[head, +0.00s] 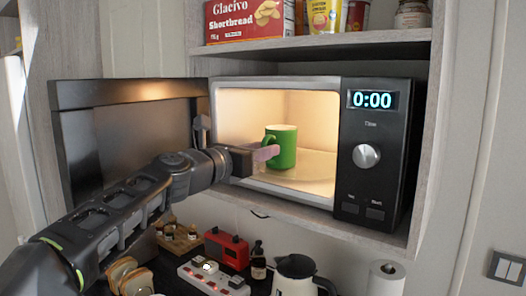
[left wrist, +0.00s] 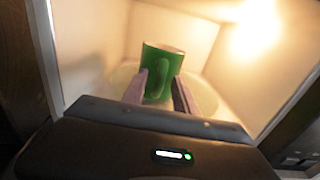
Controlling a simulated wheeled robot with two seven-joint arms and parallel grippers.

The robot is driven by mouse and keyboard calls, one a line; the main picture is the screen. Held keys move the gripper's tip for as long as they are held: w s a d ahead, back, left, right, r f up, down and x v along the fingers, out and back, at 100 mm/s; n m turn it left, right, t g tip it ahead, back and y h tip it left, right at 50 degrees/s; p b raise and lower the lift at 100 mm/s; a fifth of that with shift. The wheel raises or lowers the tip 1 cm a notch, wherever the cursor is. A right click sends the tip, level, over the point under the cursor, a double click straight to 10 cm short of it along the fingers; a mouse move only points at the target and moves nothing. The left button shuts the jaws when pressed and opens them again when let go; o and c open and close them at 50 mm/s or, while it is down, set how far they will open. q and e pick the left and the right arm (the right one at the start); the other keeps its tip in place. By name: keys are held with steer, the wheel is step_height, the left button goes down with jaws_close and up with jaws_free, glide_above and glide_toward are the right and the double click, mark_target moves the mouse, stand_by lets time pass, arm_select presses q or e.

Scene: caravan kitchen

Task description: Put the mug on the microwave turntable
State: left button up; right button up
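The green mug (head: 284,148) is upright inside the open microwave and appears to stand on the turntable (head: 315,166). Its handle faces my left gripper. My left gripper (head: 266,153) reaches in through the microwave opening from the left, at the handle side of the mug. In the left wrist view the two fingers (left wrist: 159,92) are apart, with the handle of the mug (left wrist: 168,60) showing between and just beyond their tips. Whether a finger touches the handle is not clear. The mug's lower part is partly hidden by the fingers there. My right gripper is not in view.
The microwave door (head: 85,140) stands open on the left, behind my left arm. The control panel (head: 372,155) is on the right. A shelf above holds a red shortbread box (head: 240,20). Below are a red toaster-like item (head: 227,248), a kettle (head: 296,275) and a paper roll (head: 385,280).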

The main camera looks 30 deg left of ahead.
arm_select(q)
steer(key=s+a+b, duration=0.1)
steer(key=s+b, duration=0.1)
steer(key=s, duration=0.9)
steer(key=shift+s+a, duration=0.15)
steer(key=shift+a, duration=0.15)
